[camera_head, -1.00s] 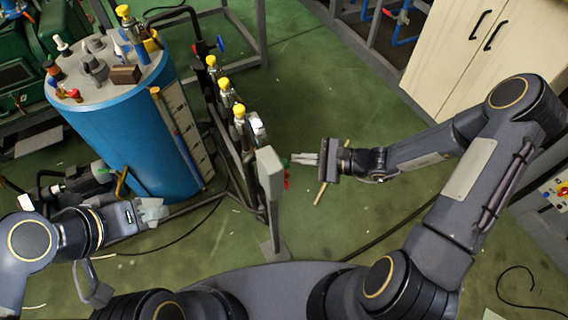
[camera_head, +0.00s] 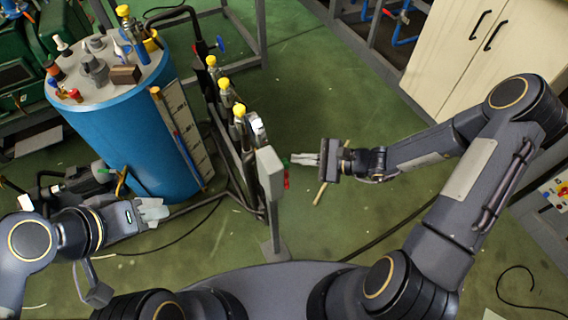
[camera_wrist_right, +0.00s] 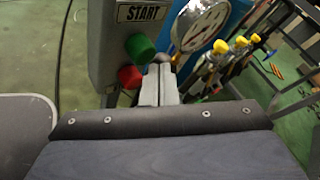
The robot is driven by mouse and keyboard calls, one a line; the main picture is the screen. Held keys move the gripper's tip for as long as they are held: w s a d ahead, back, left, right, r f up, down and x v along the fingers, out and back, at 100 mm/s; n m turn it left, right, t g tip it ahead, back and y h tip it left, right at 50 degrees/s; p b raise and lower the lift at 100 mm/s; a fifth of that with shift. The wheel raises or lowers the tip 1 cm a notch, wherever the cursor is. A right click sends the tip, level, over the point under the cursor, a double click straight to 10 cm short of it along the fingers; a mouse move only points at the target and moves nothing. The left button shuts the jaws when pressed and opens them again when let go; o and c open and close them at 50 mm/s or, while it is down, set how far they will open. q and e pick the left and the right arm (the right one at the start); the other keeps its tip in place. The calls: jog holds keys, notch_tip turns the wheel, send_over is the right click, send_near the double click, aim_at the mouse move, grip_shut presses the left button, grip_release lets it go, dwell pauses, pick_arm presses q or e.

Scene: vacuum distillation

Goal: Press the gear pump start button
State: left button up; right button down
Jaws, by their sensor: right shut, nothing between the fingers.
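The grey control box (camera_head: 270,172) stands on a post at the middle of the head view. The green start button (camera_wrist_right: 140,47) sits under the label, above a red button (camera_wrist_right: 130,77). My right gripper (camera_head: 294,159) is shut and empty, its fingers pointing left at the box's button side. In the right wrist view, its fingertips (camera_wrist_right: 162,64) lie just right of the green button; contact cannot be told. My left gripper (camera_head: 162,209) is at the lower left, away from the box.
A blue tank (camera_head: 135,135) with fittings on top stands at the left. Valves with yellow caps and a pressure gauge (camera_wrist_right: 201,24) stand behind the box. A beige cabinet (camera_head: 455,60) is at the upper right.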

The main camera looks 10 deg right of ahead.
dwell(0.4)
jog(key=shift+s+a+b, duration=0.15)
jog(key=shift+a+b, duration=0.25)
jog(key=shift+a, duration=0.25)
dwell(0.4)
jog(key=shift+d, duration=0.65)
jog(key=shift+w, duration=0.2)
jog(key=w+d, duration=0.2)
jog(key=d, duration=0.3)
jog(key=shift+d+p, duration=0.35)
jog(key=shift+p, duration=0.05)
dwell(0.5)
